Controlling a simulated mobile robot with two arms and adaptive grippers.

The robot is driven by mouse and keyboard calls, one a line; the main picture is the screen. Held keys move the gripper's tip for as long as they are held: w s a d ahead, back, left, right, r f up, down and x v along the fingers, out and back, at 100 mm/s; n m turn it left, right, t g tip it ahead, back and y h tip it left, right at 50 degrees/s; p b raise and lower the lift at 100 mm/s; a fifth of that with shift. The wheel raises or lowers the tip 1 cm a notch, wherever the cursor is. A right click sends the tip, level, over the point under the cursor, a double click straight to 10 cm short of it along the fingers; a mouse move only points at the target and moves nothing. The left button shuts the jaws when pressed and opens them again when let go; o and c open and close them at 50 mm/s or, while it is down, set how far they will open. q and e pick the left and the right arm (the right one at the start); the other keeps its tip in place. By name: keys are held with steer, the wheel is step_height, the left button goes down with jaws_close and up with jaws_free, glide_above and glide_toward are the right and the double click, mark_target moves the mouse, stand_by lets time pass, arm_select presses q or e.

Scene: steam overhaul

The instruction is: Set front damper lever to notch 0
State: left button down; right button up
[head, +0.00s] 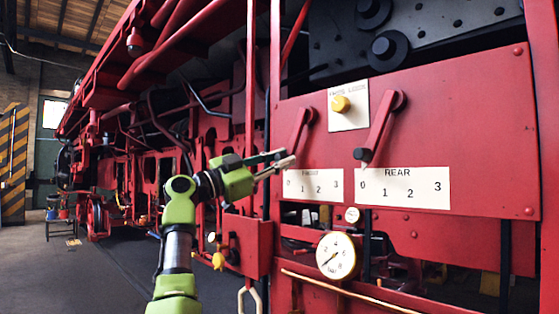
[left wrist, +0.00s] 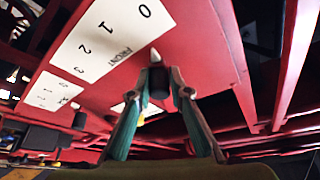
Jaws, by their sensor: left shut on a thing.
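The front damper lever (head: 300,128) is a red arm on the red panel, slanting down and left from its pivot. Its lower end is hidden behind my left gripper (head: 288,158) in the head view. In the left wrist view, the lever's black knob (left wrist: 158,84) sits between the fingertips, with a pale pointer tip (left wrist: 155,55) beyond it. My left gripper is shut on that knob. The white FRONT plate (head: 313,184) reads 0 to 3 and also shows in the left wrist view (left wrist: 120,42). The pointer is towards its 0 end. My right gripper is not in view.
The rear lever (head: 380,130) with its black knob stands to the right, over the 0 end of the REAR plate (head: 405,200). A yellow knob (head: 341,104) is between the levers. A gauge (head: 336,256) is below. Open floor lies to the left.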

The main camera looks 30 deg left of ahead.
arm_select(q)
steer(key=shift+r, duration=0.1)
steer(key=c, duration=1.9)
jaws_free()
steer(key=v, duration=1.2)
